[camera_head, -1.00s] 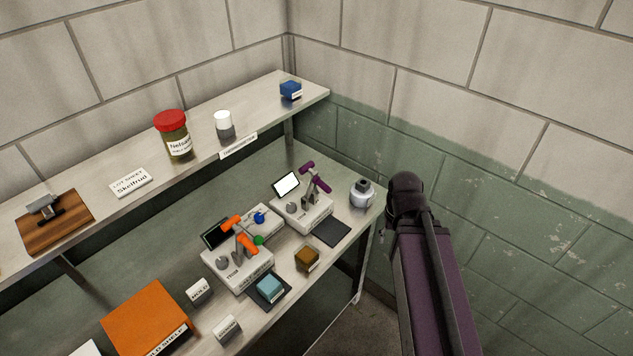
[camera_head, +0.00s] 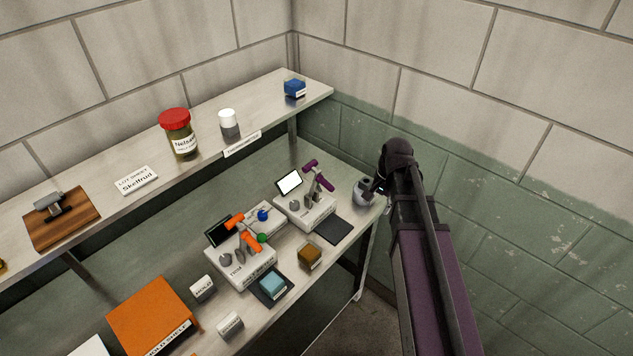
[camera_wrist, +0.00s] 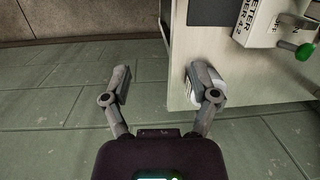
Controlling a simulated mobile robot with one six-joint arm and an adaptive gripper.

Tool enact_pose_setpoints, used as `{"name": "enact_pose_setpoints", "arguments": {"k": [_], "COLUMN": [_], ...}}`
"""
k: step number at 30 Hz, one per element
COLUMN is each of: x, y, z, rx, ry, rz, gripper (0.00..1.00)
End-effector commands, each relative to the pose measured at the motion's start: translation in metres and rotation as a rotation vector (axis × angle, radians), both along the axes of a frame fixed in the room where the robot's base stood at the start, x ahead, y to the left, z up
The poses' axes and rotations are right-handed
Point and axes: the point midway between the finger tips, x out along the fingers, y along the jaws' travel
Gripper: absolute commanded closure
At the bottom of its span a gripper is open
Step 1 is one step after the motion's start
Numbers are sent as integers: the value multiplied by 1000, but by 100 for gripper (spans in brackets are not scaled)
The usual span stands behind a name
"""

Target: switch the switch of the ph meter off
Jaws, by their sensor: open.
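A white boxy instrument (camera_wrist: 262,22) with a partly cut-off label showing "METER" is at the top right of the wrist view, with a green-knobbed lever (camera_wrist: 303,50) on its side. In the head view, a pale unit (camera_head: 268,224) with blue and green knobs (camera_head: 262,238) sits behind the orange-handled instrument; it seems to be the same one, partly hidden. My gripper (camera_wrist: 158,80) is open and empty, its fingers apart, near the bench's right end. It also shows in the head view (camera_head: 381,188), right of the instruments and not touching them.
A purple-handled instrument (camera_head: 305,208) with a lit screen and an orange-handled one (camera_head: 240,262) stand on the bench. A grey-white jar (camera_head: 362,190) is close to my gripper. The upper shelf (camera_head: 200,128) overhangs the back, and a wall (camera_head: 520,210) bounds the right.

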Motion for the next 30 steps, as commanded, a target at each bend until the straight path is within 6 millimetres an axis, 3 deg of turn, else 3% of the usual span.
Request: {"name": "enact_pose_setpoints", "arguments": {"k": [1, 18, 24, 30], "x": [20, 149, 177, 186], "y": [7, 91, 112, 121], "z": [3, 30, 37, 40], "rx": [13, 108, 108, 104], "ry": [17, 315, 410, 452], "rz": [-62, -831, -1013, -1092], "gripper": [24, 24, 24, 24]}}
